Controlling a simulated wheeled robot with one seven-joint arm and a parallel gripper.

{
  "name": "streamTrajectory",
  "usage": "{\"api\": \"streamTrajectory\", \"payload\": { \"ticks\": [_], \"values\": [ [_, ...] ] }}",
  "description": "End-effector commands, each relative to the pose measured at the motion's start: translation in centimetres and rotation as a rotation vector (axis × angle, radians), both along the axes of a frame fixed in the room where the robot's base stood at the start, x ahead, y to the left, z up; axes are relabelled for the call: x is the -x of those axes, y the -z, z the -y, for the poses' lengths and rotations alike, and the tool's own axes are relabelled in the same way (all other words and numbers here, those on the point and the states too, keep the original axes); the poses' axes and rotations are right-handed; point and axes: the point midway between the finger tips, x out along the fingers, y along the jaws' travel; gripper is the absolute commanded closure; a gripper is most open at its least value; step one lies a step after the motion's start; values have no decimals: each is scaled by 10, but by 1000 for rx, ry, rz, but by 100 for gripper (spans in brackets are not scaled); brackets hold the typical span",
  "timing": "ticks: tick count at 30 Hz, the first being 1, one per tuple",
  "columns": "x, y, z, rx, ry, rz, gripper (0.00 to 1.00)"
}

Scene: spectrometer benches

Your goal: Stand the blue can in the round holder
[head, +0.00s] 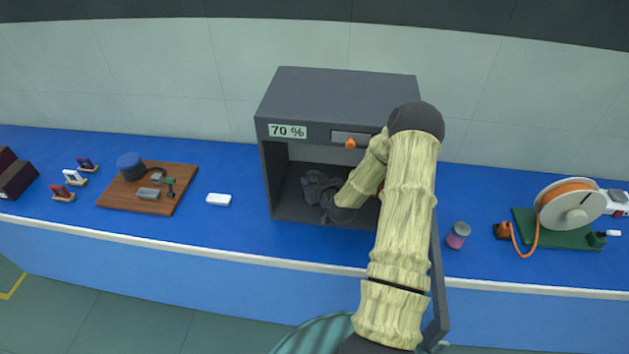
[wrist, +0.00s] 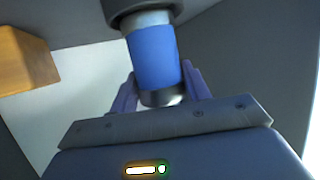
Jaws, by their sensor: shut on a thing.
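The blue can (wrist: 153,48) has pale metal ends and shows in the wrist view between the two purple fingers of my gripper (wrist: 159,76). My gripper is shut on it. A dark grey round piece (wrist: 140,8), which looks like the round holder, surrounds or overlaps the can's far end at the top of the wrist view. I cannot tell whether the can sits inside it. In the head view my gripper (head: 322,190) is inside the open grey cabinet (head: 335,95) marked 70 %. The can and the holder are hidden there.
An orange block (wrist: 26,60) is at the left of the wrist view, inside the cabinet. The cabinet door (head: 437,290) stands open on the right, beside my arm. A pink-and-grey jar (head: 458,236) and a cable reel (head: 572,206) stand right; a wooden board (head: 180,178) lies left.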

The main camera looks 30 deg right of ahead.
Motion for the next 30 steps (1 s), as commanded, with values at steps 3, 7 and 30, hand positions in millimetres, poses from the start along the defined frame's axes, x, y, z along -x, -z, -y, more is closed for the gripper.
{"api": "streamTrajectory", "payload": {
  "ticks": [3,7,30],
  "values": [
    [0,0,0,0,0,1,79],
    [0,0,0,1,0,1,79],
    [0,5,0,0,0,1,79]
  ]
}}
